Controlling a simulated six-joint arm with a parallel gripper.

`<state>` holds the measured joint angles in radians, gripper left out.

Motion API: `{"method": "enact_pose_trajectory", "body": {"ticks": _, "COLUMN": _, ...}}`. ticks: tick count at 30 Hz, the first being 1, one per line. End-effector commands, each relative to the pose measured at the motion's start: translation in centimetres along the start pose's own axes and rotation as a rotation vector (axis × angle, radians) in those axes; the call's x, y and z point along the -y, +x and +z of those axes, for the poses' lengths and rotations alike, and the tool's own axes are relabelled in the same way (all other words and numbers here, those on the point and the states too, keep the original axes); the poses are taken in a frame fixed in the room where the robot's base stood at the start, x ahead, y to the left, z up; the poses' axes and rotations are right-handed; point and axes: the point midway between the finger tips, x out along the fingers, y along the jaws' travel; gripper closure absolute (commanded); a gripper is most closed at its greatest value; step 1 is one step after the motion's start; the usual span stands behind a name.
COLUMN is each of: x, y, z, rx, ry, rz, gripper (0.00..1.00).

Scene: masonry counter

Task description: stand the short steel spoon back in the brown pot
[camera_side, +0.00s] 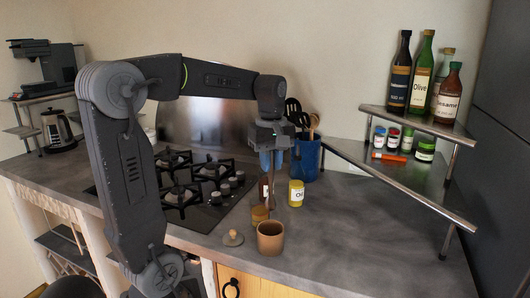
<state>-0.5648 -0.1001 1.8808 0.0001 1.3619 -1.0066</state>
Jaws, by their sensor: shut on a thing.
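The brown pot (270,240) stands upright near the front edge of the counter, with its open mouth up. My gripper (271,172) points down above and behind the pot, apart from it. It is shut on a thin thing, which I take to be the short steel spoon. The spoon is too small and too hidden by the fingers to make out clearly. The inside of the pot is mostly hidden from this side.
A small amber jar (259,215), a yellow-labelled jar (296,194) and a round knobbed lid (233,238) stand close around the pot. A blue utensil holder (307,160) is behind. The hob (190,190) is left, a bottle shelf (425,125) right. The right-hand counter is clear.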

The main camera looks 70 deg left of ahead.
Motion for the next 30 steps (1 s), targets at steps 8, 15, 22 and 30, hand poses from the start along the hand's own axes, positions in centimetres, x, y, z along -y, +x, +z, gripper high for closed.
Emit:
{"method": "enact_pose_trajectory", "body": {"ticks": 8, "x": 0.2, "y": 1.4, "z": 0.8, "rx": 0.001, "ry": -0.002, "rz": -0.001, "gripper": 1.0}}
{"method": "enact_pose_trajectory", "body": {"ticks": 15, "x": 0.2, "y": 3.5, "z": 0.7, "rx": 0.001, "ry": -0.001, "rz": -0.002, "gripper": 1.0}}
{"method": "enact_pose_trajectory", "body": {"ticks": 22, "x": 0.2, "y": 5.4, "z": 0.7, "rx": 0.001, "ry": -0.001, "rz": -0.001, "gripper": 1.0}}
{"method": "enact_pose_trajectory", "body": {"ticks": 30, "x": 0.2, "y": 7.7, "z": 0.7, "rx": 0.001, "ry": -0.001, "rz": -0.001, "gripper": 1.0}}
